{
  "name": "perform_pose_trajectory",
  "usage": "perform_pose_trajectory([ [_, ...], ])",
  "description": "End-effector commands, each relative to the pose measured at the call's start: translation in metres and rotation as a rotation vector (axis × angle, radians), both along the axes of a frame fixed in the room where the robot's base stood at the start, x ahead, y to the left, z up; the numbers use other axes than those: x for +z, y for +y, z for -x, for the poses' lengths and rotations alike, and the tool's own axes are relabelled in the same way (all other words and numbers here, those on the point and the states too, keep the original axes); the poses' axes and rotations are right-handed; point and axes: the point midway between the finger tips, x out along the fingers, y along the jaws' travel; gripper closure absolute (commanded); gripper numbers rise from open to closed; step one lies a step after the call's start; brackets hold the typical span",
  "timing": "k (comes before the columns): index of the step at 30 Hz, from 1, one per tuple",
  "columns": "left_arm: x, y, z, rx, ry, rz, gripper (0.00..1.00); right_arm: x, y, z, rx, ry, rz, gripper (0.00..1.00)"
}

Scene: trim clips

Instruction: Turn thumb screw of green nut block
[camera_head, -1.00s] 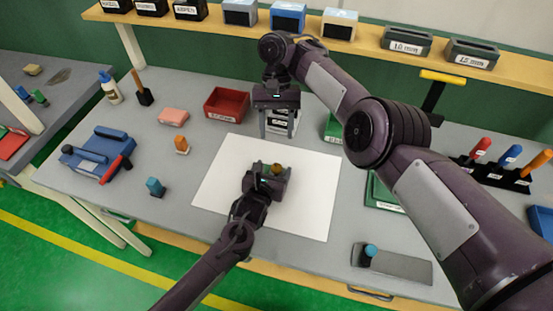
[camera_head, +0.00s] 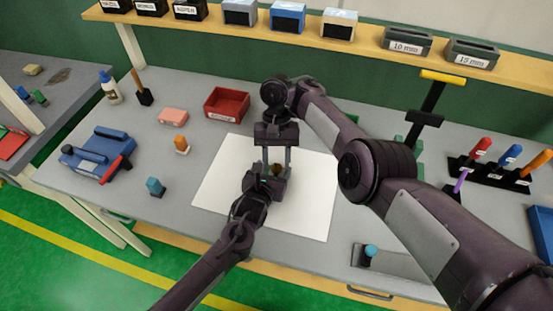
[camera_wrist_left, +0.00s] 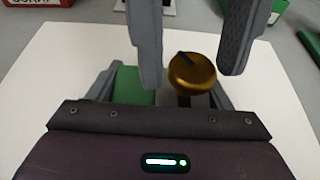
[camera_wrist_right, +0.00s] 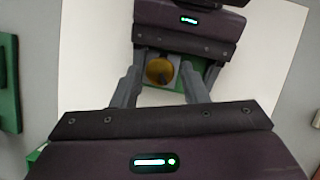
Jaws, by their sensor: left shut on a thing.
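The green nut block (camera_wrist_left: 133,86) is clamped in my left gripper (camera_wrist_left: 165,88), above the white sheet. Its brass thumb screw (camera_wrist_left: 192,73) has a dark mark on its round head and faces up. The screw also shows in the right wrist view (camera_wrist_right: 160,71). My right gripper (camera_wrist_right: 162,88) points down over the block. Its two fingers stand either side of the screw head, with a visible gap, and are open. In the head view, the right gripper (camera_head: 273,164) and left gripper (camera_head: 268,185) meet over the sheet; the block is mostly hidden there.
The white sheet (camera_head: 222,190) lies on the grey bench. A red tray (camera_head: 227,104), pink block (camera_head: 173,116), orange piece (camera_head: 182,145) and teal piece (camera_head: 155,187) stand left. A blue fixture (camera_head: 100,150) lies farther left. A tool rack (camera_head: 490,174) stands right.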

Motion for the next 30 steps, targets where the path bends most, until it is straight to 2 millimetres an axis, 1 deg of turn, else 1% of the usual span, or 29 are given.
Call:
perform_pose_trajectory([
  [1,0.0003,-0.0001,-0.0001,0.0,-0.001,0.0,0.55,0.0002,-0.0001,-0.0001,0.0,0.0,0.0,0.67],
  [6,0.0003,-0.0001,-0.0001,0.0,-0.001,0.0,0.55,0.0003,0.0,-0.0001,0.0,0.0,0.0,0.89],
  [7,0.0003,-0.0001,-0.0001,0.0,-0.001,0.0,0.55,0.0003,0.0,-0.0001,0.0,0.0,0.0,0.93],
  [8,0.0003,-0.0001,-0.0001,0.0,-0.001,0.0,0.55,0.0003,-0.0001,-0.0001,0.0,0.0,0.0,0.95],
  [14,0.0003,-0.0001,-0.0001,0.0,-0.001,0.0,0.55,0.0004,-0.0001,-0.0001,-0.01,0.0,0.0,0.95],
  [20,0.0003,-0.0001,-0.0001,0.0,0.0,0.0,0.55,0.0003,-0.0006,-0.0001,-0.076,0.0,-0.002,0.95],
  [30,0.0001,-0.0002,0.0,0.0,0.0,0.0,0.55,0.0004,-0.0021,0.0003,-0.325,0.0,-0.003,0.95],
])
